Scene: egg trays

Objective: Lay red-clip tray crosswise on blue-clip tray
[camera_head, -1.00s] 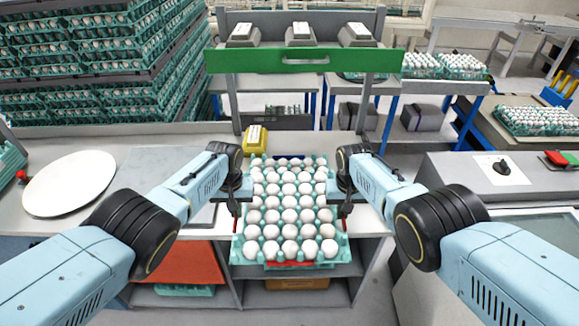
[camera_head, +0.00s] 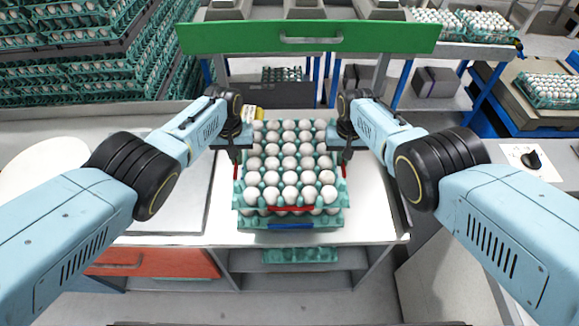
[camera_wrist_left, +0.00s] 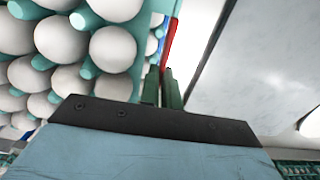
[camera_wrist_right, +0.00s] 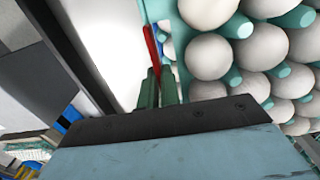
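The red-clip tray (camera_head: 241,196), teal and full of white eggs (camera_head: 289,163), is between my two grippers in the head view. A red clip (camera_head: 297,208) shows on its front edge. Directly below is the blue-clip tray (camera_head: 250,223), with a blue clip (camera_head: 297,226) on its front; most of it is hidden, and I cannot tell whether the trays touch. My left gripper (camera_head: 236,160) is shut on the upper tray's left edge, by a red strip (camera_wrist_left: 170,42). My right gripper (camera_head: 345,158) is shut on the right edge, by another red strip (camera_wrist_right: 151,45).
The trays are near the front of a white worktop (camera_head: 375,205). A grey panel (camera_head: 182,195) lies to their left. A green bar (camera_head: 310,37) crosses the back. A teal tray (camera_head: 300,255) sits on the shelf below.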

